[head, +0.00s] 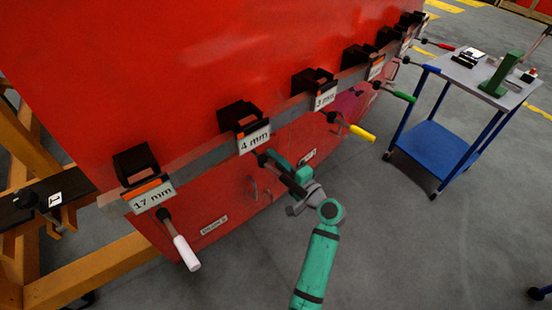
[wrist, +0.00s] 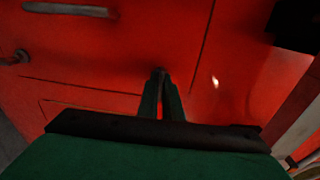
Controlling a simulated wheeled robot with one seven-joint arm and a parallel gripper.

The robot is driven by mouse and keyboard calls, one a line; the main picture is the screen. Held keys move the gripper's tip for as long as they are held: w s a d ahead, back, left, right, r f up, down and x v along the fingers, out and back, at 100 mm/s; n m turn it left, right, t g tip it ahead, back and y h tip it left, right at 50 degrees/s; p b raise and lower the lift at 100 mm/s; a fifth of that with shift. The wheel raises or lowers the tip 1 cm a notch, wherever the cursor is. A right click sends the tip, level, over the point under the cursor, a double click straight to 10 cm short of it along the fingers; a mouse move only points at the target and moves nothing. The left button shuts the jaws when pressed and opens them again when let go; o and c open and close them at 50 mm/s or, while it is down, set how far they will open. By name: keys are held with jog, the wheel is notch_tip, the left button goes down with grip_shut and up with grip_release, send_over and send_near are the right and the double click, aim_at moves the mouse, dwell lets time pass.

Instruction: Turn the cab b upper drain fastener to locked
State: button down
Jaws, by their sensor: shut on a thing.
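My gripper (wrist: 161,84) reaches toward a red panel, and its two dark green fingers close together at their tips. A small dark round piece (wrist: 158,72) sits between the fingertips, against the red surface. The fingers hide much of it, so I cannot tell its turned position or read any mark on it. In the head view, my gripper (head: 268,160) is just below the "4 mm" label (head: 254,139), at the red lower panel (head: 225,205). No readable text names the cab b upper drain fastener.
Tools with white (head: 187,254), yellow (head: 361,132) and green (head: 402,96) handles stick out along the panel under black holders. A grey grab handle (wrist: 65,9) is at upper left in the wrist view. A blue cart (head: 436,145) stands at right. Grey floor (head: 420,235) between is clear.

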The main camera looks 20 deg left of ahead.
jog(key=c, duration=1.9)
grip_release()
jog(key=shift+c, duration=0.2)
jog(key=v, duration=1.1)
jog(key=shift+a, duration=0.1)
jog(key=shift+f, duration=0.15)
